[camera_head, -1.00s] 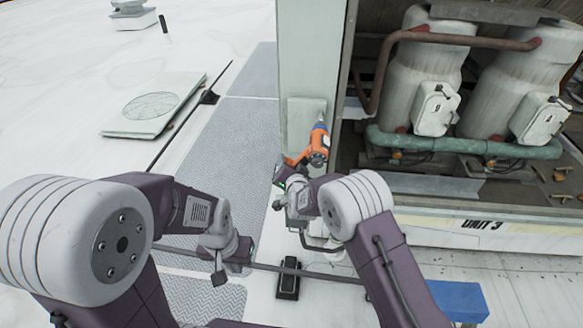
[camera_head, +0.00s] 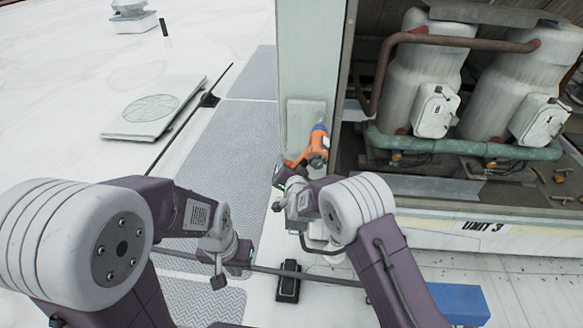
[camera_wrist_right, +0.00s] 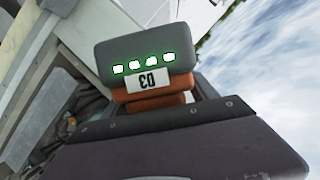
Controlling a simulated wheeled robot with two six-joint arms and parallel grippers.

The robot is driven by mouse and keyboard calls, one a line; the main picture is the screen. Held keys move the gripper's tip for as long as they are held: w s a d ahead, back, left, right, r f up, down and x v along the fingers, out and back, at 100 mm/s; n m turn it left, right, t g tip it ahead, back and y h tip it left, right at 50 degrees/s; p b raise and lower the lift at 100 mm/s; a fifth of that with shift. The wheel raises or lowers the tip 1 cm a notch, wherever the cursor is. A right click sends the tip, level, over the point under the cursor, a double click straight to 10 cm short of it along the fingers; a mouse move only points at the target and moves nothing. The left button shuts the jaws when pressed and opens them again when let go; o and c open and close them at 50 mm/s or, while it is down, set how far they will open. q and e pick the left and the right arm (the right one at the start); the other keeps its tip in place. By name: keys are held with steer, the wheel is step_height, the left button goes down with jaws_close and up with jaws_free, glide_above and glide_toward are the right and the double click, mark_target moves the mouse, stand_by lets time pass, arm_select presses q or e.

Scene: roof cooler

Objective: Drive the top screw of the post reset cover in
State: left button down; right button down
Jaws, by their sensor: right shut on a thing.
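The orange power driver (camera_head: 318,148) has a blue nose pointing up and away at the pale cover (camera_head: 303,118) low on the post (camera_head: 309,62). My right gripper (camera_head: 292,173) is shut on the driver's handle. The nose is beside the cover's right part; I cannot tell whether the bit touches it. The top screw is hidden or too small to see. In the right wrist view the driver's dark battery (camera_wrist_right: 146,52) shows several green-edged lights and a label, with orange housing behind it. My left gripper (camera_head: 232,260) is low, away from the cover; its jaws are unclear.
Right of the post, the open unit holds two pale compressors (camera_head: 428,72) and a green pipe (camera_head: 465,146). A black device (camera_head: 288,282) is on the roof below. A blue block (camera_head: 462,303) is at lower right. Grey walkway mats (camera_head: 225,145) lie left of the post.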

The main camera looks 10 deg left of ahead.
steer(key=shift+w+r+b, duration=0.2)
steer(key=shift+w+b, duration=0.2)
steer(key=shift+w, duration=0.45)
stand_by(1.0)
steer(key=shift+w+r, duration=0.1)
steer(key=shift+w, duration=0.15)
stand_by(0.4)
steer(key=shift+w+b, duration=0.25)
steer(key=shift+b, duration=0.9)
stand_by(0.9)
steer(key=shift+w+b, duration=0.35)
steer(key=shift+b, duration=0.4)
stand_by(1.3)
steer(key=shift+s, duration=0.1)
steer(key=shift+s+a+f+b, duration=0.1)
steer(key=shift+s+b, duration=0.1)
steer(key=shift+s, duration=0.2)
steer(key=shift+s+f+b, duration=0.1)
steer(key=shift+s+b, duration=0.05)
steer(key=shift+s, duration=0.2)
steer(key=shift+s+b, duration=0.65)
steer(key=shift+s, duration=2)
